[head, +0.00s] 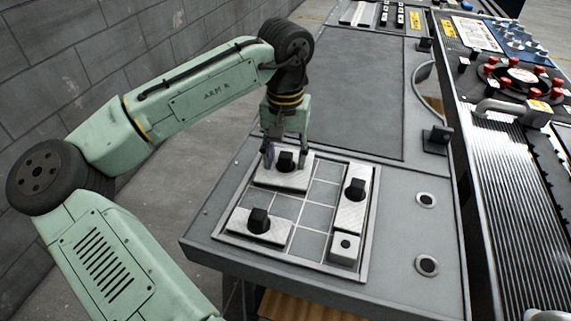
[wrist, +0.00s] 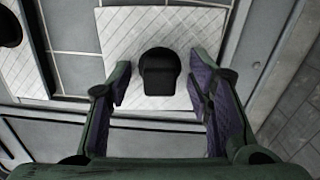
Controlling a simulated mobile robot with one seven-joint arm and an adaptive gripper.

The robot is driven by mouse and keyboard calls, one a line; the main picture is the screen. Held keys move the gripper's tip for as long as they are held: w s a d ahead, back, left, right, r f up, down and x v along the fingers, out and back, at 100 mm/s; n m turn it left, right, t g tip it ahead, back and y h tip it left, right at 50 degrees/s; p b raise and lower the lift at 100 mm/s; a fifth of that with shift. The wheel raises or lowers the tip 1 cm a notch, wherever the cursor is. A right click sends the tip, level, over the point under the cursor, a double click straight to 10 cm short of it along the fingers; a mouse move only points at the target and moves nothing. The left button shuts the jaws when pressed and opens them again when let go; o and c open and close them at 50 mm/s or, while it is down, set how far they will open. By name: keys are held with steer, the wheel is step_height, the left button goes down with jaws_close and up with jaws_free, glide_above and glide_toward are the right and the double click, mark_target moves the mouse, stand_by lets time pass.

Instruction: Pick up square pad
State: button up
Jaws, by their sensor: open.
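A light textured pad with a black knob (head: 286,162) lies at the far side of the framed grid tray (head: 228,238). In the wrist view this pad (wrist: 128,45) looks roughly square, with its knob (wrist: 160,72) near the middle. My gripper (head: 286,152) is open just above it. In the wrist view the fingers of my gripper (wrist: 161,88) are on either side of the knob, with gaps at both sides. I cannot tell how far down the fingertips reach. A smaller square block (head: 345,247) with a dark round spot sits at the tray's near right corner.
Other knobbed pads lie in the tray at left (head: 245,217) and right (head: 350,214). The tray's middle cells are empty. A raised black fitting (head: 436,140) and a console with red knobs (head: 515,75) stand to the right. The dark bench panel (head: 350,90) behind is clear.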

steer(key=shift+c, duration=0.3)
jaws_close()
stand_by(0.4)
